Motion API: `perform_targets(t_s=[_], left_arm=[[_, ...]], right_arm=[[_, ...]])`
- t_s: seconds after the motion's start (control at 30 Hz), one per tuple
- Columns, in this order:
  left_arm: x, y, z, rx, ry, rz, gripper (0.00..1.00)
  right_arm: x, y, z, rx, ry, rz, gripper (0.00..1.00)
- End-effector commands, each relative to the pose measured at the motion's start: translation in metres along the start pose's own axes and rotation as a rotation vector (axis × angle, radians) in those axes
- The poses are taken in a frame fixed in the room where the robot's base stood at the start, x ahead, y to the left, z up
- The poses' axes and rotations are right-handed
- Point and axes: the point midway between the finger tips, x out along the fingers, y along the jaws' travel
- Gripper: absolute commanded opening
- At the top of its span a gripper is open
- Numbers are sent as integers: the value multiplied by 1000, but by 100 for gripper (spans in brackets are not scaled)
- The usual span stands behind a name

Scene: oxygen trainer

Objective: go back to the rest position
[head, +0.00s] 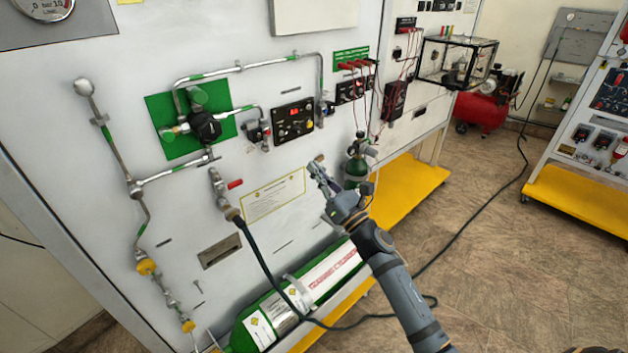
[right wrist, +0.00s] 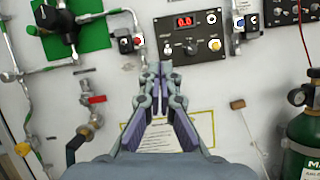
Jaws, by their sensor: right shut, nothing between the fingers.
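My right gripper (head: 316,165) is in front of the white trainer panel (head: 150,60), near the yellow-edged label (head: 272,196) and left of the small green cylinder (head: 356,168). In the right wrist view the right gripper (right wrist: 158,68) points at the panel below the black control box (right wrist: 192,36) with a red display. Its fingertips are together with nothing between them. My left gripper does not show in either view.
A large green cylinder (head: 318,283) lies along the panel's foot. A black hose (head: 262,262) hangs from the valve with a red handle (head: 234,184). Yellow bases (head: 410,190) stick out at floor level. Brown floor (head: 500,260) is open to the right.

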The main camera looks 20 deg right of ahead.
Motion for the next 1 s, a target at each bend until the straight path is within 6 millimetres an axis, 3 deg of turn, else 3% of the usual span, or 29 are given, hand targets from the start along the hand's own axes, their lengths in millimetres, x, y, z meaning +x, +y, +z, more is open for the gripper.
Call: perform_targets(t_s=[0.13,0.37,0.57,0.63,0.77,0.87,1.0], left_arm=[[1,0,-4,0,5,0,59],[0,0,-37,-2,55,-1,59],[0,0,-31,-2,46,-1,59],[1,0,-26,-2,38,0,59],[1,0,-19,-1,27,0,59],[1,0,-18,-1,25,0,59],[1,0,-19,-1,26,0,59]], right_arm=[[1,-2,1,-1,1,2,0],[1,-2,1,0,1,2,0],[1,-3,0,4,2,0,0],[-2,-9,-10,43,18,-19,0],[-27,-43,-68,285,102,-145,0],[-69,-78,-138,571,177,-320,0],[-148,-112,-231,953,229,-606,0]])
